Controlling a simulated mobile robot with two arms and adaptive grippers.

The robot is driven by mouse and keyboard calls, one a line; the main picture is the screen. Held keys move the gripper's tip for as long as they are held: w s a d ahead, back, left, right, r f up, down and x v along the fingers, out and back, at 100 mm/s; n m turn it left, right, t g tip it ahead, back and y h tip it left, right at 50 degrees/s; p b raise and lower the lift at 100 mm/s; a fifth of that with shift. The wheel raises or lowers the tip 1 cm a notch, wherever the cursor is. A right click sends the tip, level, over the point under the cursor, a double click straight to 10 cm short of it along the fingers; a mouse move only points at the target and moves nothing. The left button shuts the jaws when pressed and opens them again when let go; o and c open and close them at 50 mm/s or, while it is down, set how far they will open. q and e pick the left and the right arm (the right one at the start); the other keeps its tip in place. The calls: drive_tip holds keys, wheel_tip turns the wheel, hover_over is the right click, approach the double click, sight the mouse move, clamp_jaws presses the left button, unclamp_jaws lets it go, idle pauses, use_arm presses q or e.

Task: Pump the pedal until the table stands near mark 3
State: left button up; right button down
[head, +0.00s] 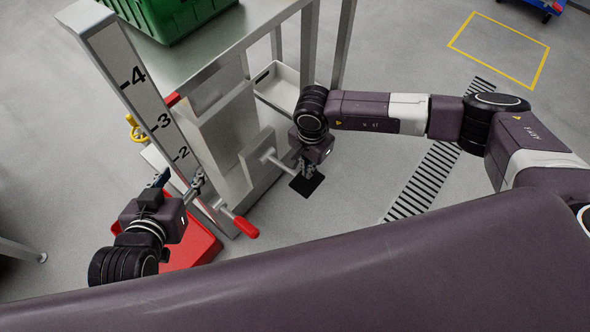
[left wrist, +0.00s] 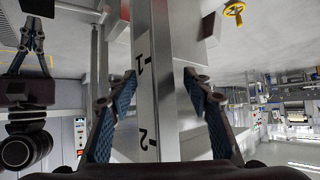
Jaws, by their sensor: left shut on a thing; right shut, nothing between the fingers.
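The lift table (head: 225,52) has a steel top on a grey column. The tall scale post (head: 140,85) shows marks 2, 3 and 4 in the head view. A red piece (head: 172,99) at the table's edge is beside the post, near mark 3; its exact level is hard to tell. My left gripper (head: 180,180) is shut on the post low down, below mark 2; the left wrist view shows its fingers on either side of the post (left wrist: 158,45). The black pedal (head: 307,185) sticks out from the column. My right gripper (head: 303,165) is shut and empty just over it; contact is unclear.
A green crate (head: 170,18) stands on the table. A red-handled lever (head: 240,225) projects low in front of the column. A red bin (head: 195,252) lies below my left gripper. A white tray (head: 275,92) sits behind. Open floor lies right, with a striped strip (head: 430,175).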

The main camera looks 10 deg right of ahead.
wheel_tip(320, 180, up, 2)
drive_tip(key=shift+a+r+p, duration=0.1)
drive_tip(key=shift+p, duration=0.6)
use_arm(q)
drive_tip(key=s+a+f+g+y, duration=0.1)
drive_tip(key=s+a+f+g, duration=0.1)
drive_tip(key=s, duration=0.5)
drive_tip(key=s+a+f+g+y+p, duration=0.1)
drive_tip(key=s+a+f+g, duration=0.1)
drive_tip(key=s+f+g, duration=0.3)
drive_tip(key=shift+s+a+f, duration=0.2)
drive_tip(key=shift+s+a, duration=0.1)
drive_tip(key=shift+s, duration=0.85)
use_arm(e)
wheel_tip(320, 180, up, 2)
drive_tip(key=shift+r, duration=0.1)
